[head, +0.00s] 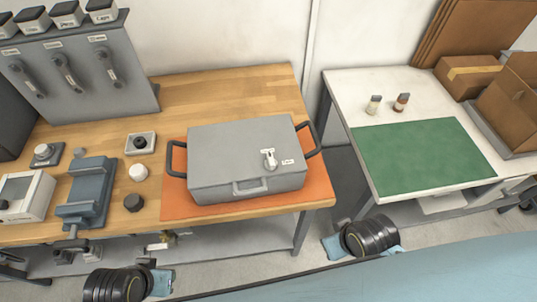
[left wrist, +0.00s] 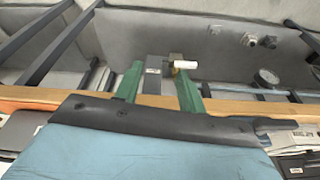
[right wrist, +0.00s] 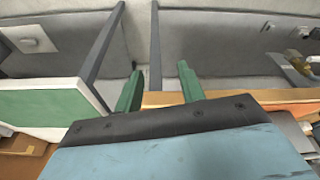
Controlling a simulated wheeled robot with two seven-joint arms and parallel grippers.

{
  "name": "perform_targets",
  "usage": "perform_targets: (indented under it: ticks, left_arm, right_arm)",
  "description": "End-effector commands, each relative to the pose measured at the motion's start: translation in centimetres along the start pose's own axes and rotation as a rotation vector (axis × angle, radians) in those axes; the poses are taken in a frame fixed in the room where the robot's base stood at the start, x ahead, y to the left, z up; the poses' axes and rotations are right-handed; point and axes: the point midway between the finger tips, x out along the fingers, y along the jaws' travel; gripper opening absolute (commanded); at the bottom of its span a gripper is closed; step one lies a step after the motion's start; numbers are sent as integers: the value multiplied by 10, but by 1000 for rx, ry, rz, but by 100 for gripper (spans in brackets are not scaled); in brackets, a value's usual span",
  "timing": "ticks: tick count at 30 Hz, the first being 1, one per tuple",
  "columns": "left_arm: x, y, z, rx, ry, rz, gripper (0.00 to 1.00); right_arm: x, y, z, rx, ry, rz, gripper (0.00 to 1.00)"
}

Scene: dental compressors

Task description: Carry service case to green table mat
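The service case (head: 225,150) is a grey box with a black handle on each side, a front grip and a white latch on its lid. It lies closed on an orange mat (head: 315,192) on the wooden table. The green table mat (head: 425,155) lies bare on the white table to the right and shows in the right wrist view (right wrist: 45,106). My left gripper (left wrist: 158,84) is open, with nothing between its green fingers. My right gripper (right wrist: 159,84) is open and empty. Both arms are low, in front of the tables, apart from the case.
Two small bottles (head: 387,104) stand behind the green mat. Cardboard boxes (head: 510,105) are at the far right. A gap separates the tables. Left of the case are a blue-grey stand (head: 87,192), knobs (head: 137,172) and a grey lever panel (head: 80,75).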

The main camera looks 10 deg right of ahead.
Motion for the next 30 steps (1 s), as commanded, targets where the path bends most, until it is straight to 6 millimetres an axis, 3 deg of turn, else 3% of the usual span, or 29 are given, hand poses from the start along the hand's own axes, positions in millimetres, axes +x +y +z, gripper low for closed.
perform_targets:
  ticks: [1, 4, 6, 9, 17, 21, 25, 30]
  left_arm:
    - [-24, 1, -12, 27, 22, 4, 40]
    - [-64, 6, -38, 128, 71, 20, 40]
    - [-91, 16, -64, 288, 128, 43, 40]
    - [-106, 31, -92, 525, 195, 65, 40]
    - [-121, 64, -155, 1217, 345, 54, 40]
    - [-121, 68, -188, 1700, 392, -8, 40]
    - [-118, 54, -215, 2153, 375, -81, 40]
    - [-118, 18, -241, 2590, 296, -152, 40]
  right_arm:
    - [-24, 1, -10, 1, 14, 1, 39]
    - [-62, 2, -26, 3, 32, 3, 39]
    - [-87, 1, -42, 7, 48, 5, 39]
    - [-99, 0, -60, 12, 54, 6, 39]
    - [-105, -1, -112, 22, 67, 29, 39]
    - [-107, 3, -153, 33, 77, 63, 39]
    - [-114, 9, -192, 51, 85, 111, 39]
    - [-128, 19, -234, 81, 96, 174, 39]
